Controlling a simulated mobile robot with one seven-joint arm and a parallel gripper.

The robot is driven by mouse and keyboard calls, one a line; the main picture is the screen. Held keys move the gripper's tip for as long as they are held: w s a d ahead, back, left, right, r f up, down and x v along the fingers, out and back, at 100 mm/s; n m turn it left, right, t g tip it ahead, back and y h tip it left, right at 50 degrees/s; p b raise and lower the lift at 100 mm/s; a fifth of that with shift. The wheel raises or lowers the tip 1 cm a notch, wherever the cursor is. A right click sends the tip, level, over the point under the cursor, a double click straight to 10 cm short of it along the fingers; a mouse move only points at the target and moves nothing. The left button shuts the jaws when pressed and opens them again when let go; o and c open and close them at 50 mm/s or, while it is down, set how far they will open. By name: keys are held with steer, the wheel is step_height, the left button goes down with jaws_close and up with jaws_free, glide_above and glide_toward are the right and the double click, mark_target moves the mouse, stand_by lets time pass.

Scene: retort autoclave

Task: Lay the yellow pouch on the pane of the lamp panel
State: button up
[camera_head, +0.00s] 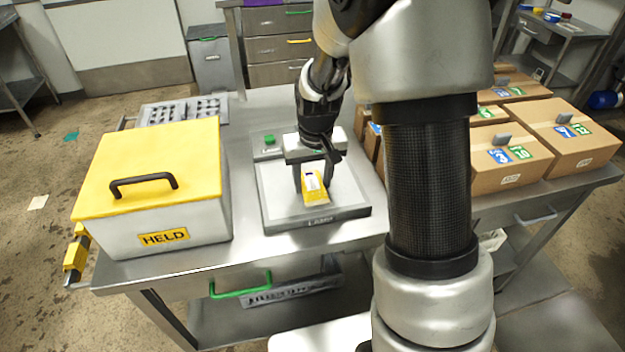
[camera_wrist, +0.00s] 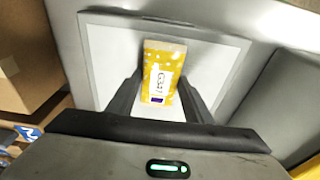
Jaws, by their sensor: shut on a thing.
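The yellow pouch (camera_head: 315,188) has a white label and is between the fingers of my gripper (camera_head: 312,182). In the wrist view the pouch (camera_wrist: 160,75) shows its label face, with both gripper fingers (camera_wrist: 160,95) at its sides. My gripper is shut on it. The lamp panel (camera_head: 346,212) is a grey box with a pale pane (camera_head: 275,192) on top. The pouch is over the pane; I cannot tell whether it touches it. The pane (camera_wrist: 220,62) shows around the pouch in the wrist view.
A white box (camera_head: 205,235) with a yellow lid marked HELD stands left of the panel. A green button (camera_head: 269,139) is at the panel's back left. Cardboard boxes (camera_head: 480,165) stand to the right, partly behind my arm. A perforated tray (camera_head: 180,110) lies at the back left.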

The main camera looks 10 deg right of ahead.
steer(key=shift+f, duration=0.2)
steer(key=o, duration=1.1)
steer(key=shift+r, duration=0.1)
steer(key=shift+r, duration=0.1)
